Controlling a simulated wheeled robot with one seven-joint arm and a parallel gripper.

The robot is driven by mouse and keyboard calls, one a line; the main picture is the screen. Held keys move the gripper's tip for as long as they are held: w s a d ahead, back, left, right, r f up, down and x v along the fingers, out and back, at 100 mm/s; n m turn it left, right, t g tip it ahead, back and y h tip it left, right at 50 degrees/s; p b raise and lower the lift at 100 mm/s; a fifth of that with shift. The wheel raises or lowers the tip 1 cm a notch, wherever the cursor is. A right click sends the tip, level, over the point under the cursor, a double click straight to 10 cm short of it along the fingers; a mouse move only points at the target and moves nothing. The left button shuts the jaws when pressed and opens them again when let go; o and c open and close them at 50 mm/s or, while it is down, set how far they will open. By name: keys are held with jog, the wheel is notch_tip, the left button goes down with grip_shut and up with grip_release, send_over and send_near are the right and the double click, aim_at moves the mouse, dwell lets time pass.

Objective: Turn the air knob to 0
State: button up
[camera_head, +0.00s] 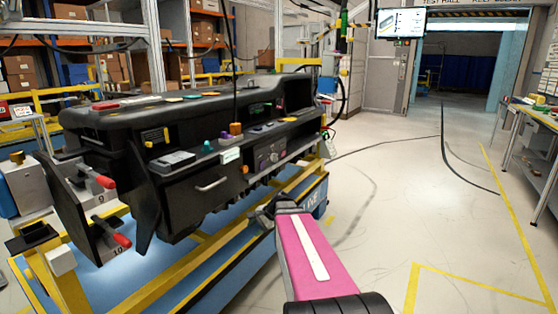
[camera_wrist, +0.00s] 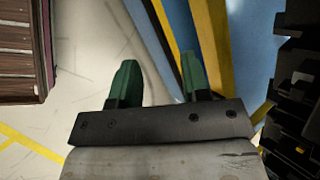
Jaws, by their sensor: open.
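The black dashboard module (camera_head: 190,120) rests on a yellow and blue stand in the head view. A small panel with a round knob (camera_head: 273,157) is on its front face, right of the drawer handle; I cannot read its markings or tell which setting the knob points to. My gripper (camera_head: 272,205) is in front of and below that panel, apart from it. In the wrist view my gripper (camera_wrist: 158,80) shows two green fingers spread apart with nothing between them. The knob does not show in the wrist view.
The stand's yellow rails (camera_head: 185,285) run below the module. Two red-handled levers (camera_head: 105,182) stick out at its left end. A workbench (camera_head: 535,130) stands at the far right. The pale floor (camera_head: 400,200) to the right is mostly clear.

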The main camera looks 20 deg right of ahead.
jog(key=w+d+r+m+t+y, duration=0.3)
jog(key=w+d+r+m+t, duration=0.2)
jog(key=w+d+r+m, duration=0.5)
jog(key=m+t+y, duration=0.1)
jog(key=m+t, duration=0.5)
send_near(275, 158)
jog(key=x, duration=0.8)
jog(key=shift+w+d, duration=0.25)
jog(key=shift+w, duration=0.1)
grip_shut()
